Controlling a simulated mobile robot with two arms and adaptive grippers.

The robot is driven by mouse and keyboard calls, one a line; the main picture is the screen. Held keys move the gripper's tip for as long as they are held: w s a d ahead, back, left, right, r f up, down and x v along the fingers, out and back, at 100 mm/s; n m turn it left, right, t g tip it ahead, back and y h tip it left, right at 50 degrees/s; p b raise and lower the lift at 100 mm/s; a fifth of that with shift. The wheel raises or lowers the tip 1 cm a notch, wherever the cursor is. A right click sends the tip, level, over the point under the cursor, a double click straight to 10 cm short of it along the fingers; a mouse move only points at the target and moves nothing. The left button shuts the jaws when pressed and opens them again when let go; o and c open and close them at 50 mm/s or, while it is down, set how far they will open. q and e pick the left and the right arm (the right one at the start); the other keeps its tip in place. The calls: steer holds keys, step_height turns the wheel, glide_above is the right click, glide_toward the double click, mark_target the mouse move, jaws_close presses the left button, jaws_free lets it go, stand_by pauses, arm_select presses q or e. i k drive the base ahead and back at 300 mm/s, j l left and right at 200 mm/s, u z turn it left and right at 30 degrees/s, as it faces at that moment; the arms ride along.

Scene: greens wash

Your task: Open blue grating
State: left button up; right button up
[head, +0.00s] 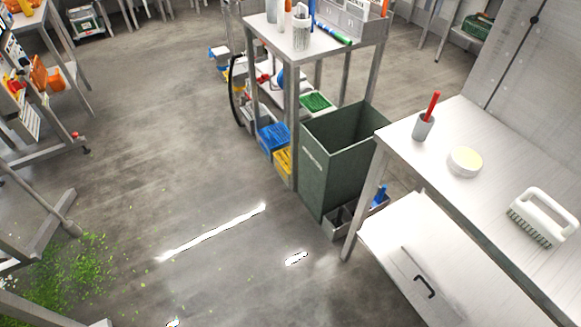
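A blue slatted box (273,137), which may be the blue grating, sits low at the left foot of the middle steel table. Its top shows a grid-like pattern. It is small in the head view, and I cannot tell whether it is open or shut. Neither of my grippers is in view.
A yellow box (284,162) sits in front of the blue one, and a green box (316,103) behind. A dark green bin (335,165) stands to their right. A steel table (478,140) with a brush (541,217) is at right. Green scraps (70,270) litter the floor; its middle is open.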

mark_target(276, 132)
steer(key=i+j, duration=0.45)
steer(key=i, duration=0.2)
steer(key=i+j+z, duration=0.1)
steer(key=i+j, duration=0.4)
steer(key=i, duration=0.15)
